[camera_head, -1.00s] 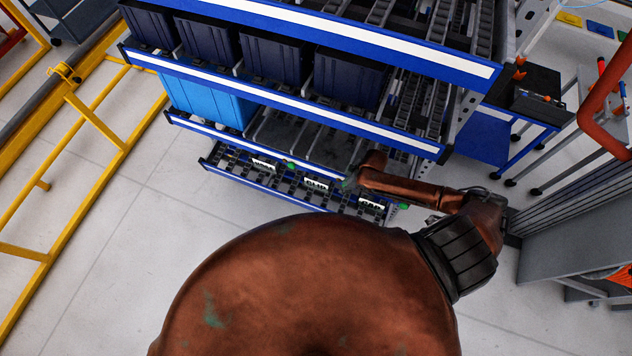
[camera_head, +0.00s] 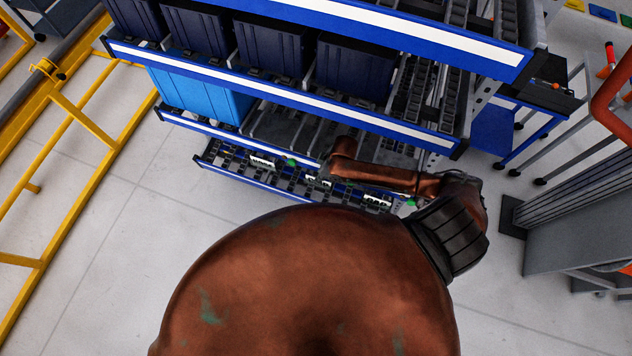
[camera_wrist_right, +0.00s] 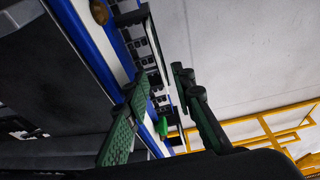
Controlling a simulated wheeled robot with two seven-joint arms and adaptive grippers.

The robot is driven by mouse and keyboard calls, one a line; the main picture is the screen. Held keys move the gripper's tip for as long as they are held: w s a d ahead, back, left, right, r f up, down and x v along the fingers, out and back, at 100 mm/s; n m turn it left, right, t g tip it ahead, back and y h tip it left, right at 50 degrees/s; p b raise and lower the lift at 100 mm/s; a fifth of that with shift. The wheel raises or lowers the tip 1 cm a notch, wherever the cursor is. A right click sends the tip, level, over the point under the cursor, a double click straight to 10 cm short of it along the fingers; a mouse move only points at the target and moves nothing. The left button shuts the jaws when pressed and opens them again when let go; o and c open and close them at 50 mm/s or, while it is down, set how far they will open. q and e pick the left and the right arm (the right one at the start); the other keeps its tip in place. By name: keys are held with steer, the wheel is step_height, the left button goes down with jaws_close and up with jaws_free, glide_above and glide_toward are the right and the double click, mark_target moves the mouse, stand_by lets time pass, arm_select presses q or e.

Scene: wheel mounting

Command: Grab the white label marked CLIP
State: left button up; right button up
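The white CLIP label (camera_head: 318,182) sits on the lowest rail of the blue rack in the head view, between two other white labels. It is partly hidden and its lettering is hard to read. My right arm reaches in over the rack, its end just above the CLIP label; the fingers barely show there. In the right wrist view my right gripper (camera_wrist_right: 160,85) is open, its green-and-black fingers apart, with no held object visible between them. I cannot make out the CLIP lettering in that view. My left gripper is not in view.
Another white label (camera_head: 262,161) lies to the left on the same rail, and one (camera_head: 376,201) to the right. Dark blue bins (camera_head: 270,48) and a light blue bin (camera_head: 200,95) stand on higher shelves. A yellow frame (camera_head: 85,120) stands left; the floor before the rack is clear.

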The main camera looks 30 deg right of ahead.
step_height(320, 180, down, 3)
steer(key=b, duration=0.2)
steer(key=shift+b, duration=0.3)
steer(key=shift+w+a+f, duration=0.1)
steer(key=shift+f, duration=0.1)
steer(key=shift+c, duration=0.4)
jaws_close()
